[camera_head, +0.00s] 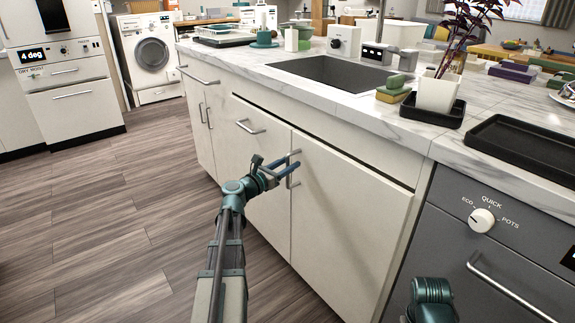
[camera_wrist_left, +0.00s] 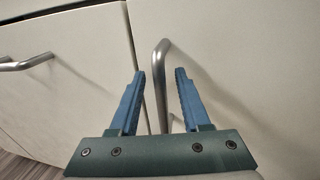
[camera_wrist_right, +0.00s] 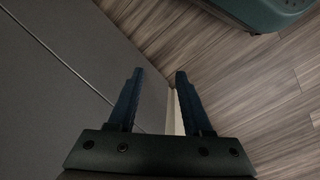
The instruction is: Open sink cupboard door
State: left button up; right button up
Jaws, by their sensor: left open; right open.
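The cupboard under the sink has a right-hand door (camera_head: 340,212), cream and shut, with a vertical silver bar handle (camera_head: 290,172) near its left edge. Beside it is another shut cream door (camera_head: 256,160) with a silver handle (camera_head: 250,127) at its top. My left gripper (camera_head: 293,160) is open at the vertical handle. In the left wrist view the handle (camera_wrist_left: 160,75) stands between the two blue fingertips (camera_wrist_left: 159,75), with the fingers not closed on it. My right gripper (camera_wrist_right: 160,75) is open and empty, low in front of the grey dishwasher.
The grey dishwasher (camera_head: 450,255) with a dial (camera_head: 481,220) and bar handle (camera_head: 510,287) stands right of the cupboard. The marble counter (camera_head: 300,95) with the sink (camera_head: 335,73) is above. The wooden floor (camera_head: 110,220) is clear on the left.

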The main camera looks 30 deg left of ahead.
pick_arm(q)
grip_shut()
dwell(1.4)
